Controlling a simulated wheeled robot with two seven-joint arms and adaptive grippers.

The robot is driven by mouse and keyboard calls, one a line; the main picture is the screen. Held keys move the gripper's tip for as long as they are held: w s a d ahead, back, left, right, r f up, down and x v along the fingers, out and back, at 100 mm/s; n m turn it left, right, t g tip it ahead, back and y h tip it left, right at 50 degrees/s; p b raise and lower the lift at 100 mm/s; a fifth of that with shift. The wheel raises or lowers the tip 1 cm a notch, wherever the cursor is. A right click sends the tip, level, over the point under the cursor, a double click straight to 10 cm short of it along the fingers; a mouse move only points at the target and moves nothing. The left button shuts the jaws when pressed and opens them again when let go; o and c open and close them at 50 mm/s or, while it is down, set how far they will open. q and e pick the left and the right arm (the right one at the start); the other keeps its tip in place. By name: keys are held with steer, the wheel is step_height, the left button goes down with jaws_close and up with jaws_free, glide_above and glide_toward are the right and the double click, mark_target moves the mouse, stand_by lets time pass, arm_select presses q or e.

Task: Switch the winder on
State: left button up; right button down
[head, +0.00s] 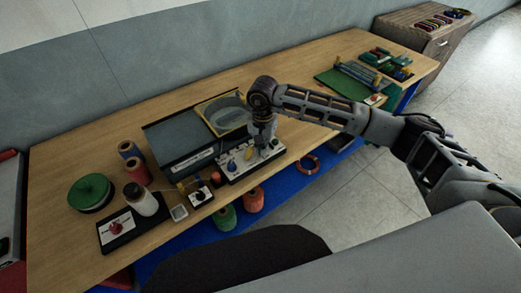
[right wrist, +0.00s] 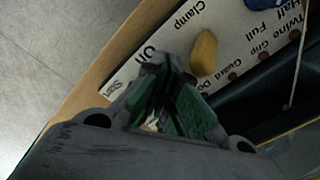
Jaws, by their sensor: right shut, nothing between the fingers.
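The winder (head: 183,142) is a grey-blue machine on the table with a clear yellow-edged cover at its right. Its white control panel (head: 246,166) runs along the front and carries a yellow knob (head: 248,154) and a blue one. My right gripper (head: 262,148) points down at the panel's right part, fingers shut and empty. In the right wrist view the shut fingertips (right wrist: 163,68) are over the panel beside the "Start" and partly hidden On/Off labels. The yellow knob (right wrist: 204,52) stands just beside them. The fingers hide whatever control is under them; contact cannot be told. My left gripper is not in view.
A white bottle (head: 144,202) stands on a dark board at the left, near a green reel (head: 90,191) and twine spools (head: 135,169). An orange ring (head: 307,165) hangs by the front edge. A green mat (head: 341,84) with tools lies at the far right.

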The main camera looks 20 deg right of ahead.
steer(key=shift+f, duration=0.15)
stand_by(0.3)
steer(key=shift+r+p, duration=1.05)
steer(key=shift+r, duration=2.5)
steer(key=shift+a, duration=0.1)
